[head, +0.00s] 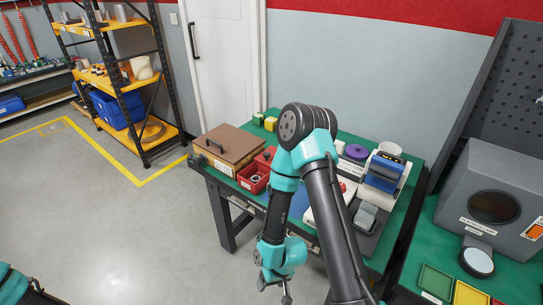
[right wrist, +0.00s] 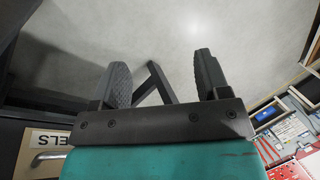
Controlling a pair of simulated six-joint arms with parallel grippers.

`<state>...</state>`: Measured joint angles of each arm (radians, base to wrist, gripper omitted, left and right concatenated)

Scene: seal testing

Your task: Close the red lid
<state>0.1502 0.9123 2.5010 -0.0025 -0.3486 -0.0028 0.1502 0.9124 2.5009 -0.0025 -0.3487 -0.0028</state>
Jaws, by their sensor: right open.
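A small red box (head: 252,181) sits at the front left of the green-topped table, with small parts inside. A red lid (head: 266,155) appears to stand raised at its back edge; my right arm partly covers it. My right gripper (head: 286,297) hangs low in front of the table, at the bottom of the head view, well below and to the right of the box. In the right wrist view its two dark fingers (right wrist: 165,75) are apart with nothing between them. Part of my left arm shows at the bottom left corner; its gripper is not visible.
A brown wooden case (head: 228,145) stands left of the red box. Blue devices (head: 384,172), a purple round item (head: 356,152) and grey blocks (head: 367,215) crowd the table's right side. A grey tester (head: 500,195) stands on the right bench. The floor at left is clear.

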